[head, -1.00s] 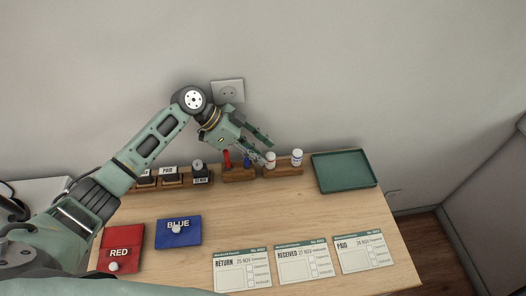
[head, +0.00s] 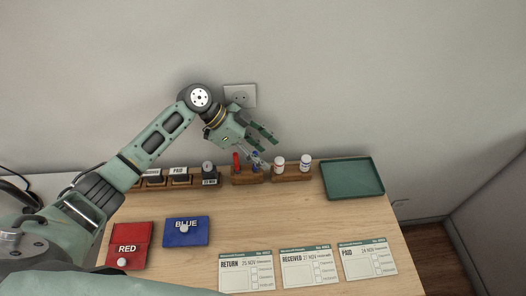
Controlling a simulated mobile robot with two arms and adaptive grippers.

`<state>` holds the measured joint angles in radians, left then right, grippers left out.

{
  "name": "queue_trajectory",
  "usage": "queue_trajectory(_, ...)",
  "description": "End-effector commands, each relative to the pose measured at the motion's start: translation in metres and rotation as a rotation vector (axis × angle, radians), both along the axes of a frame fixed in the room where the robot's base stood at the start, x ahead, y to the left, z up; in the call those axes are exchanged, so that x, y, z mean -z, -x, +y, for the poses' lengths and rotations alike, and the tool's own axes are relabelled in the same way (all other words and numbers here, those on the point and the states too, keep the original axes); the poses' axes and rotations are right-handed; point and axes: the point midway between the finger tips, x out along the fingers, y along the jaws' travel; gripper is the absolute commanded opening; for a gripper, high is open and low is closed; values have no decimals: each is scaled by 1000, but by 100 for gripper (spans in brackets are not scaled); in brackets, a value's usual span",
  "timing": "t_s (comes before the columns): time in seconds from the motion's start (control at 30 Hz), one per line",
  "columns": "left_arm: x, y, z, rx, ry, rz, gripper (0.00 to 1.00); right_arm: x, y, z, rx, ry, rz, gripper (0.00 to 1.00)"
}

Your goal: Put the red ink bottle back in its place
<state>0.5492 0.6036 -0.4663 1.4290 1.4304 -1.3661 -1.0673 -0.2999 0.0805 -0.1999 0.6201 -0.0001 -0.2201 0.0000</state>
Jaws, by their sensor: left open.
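Two small white bottles stand upright in a wooden rack at the back of the counter. The left one (head: 279,164) seems to be the red ink bottle, and the right one (head: 305,162) seems to have a blue label; both labels are too small to be sure. My left gripper (head: 269,147) is open and empty, just above and to the left of the left bottle, apart from it. Its fingers partly cover the neighbouring holder. My right gripper is not in view.
A wooden holder (head: 245,179) carries a red item (head: 236,161) and a blue item. Stamps (head: 179,176) stand left of it. A green tray (head: 353,194) lies at right. Red (head: 128,238) and blue (head: 187,238) ink pads and several paper slips (head: 246,273) lie in front. The middle counter is clear.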

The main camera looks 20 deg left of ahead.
Motion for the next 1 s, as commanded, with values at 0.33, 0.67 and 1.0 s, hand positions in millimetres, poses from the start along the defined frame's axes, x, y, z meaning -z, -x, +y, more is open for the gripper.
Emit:
queue_trajectory(0.33, -31, 0, 29, -10, -5, -13, 54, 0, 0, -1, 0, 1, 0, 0)
queue_trajectory(0.67, -78, 10, 73, -10, -6, -10, 54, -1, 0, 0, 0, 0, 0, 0)
queue_trajectory(1.0, -93, 13, 85, -12, -5, -9, 54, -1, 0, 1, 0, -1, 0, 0)
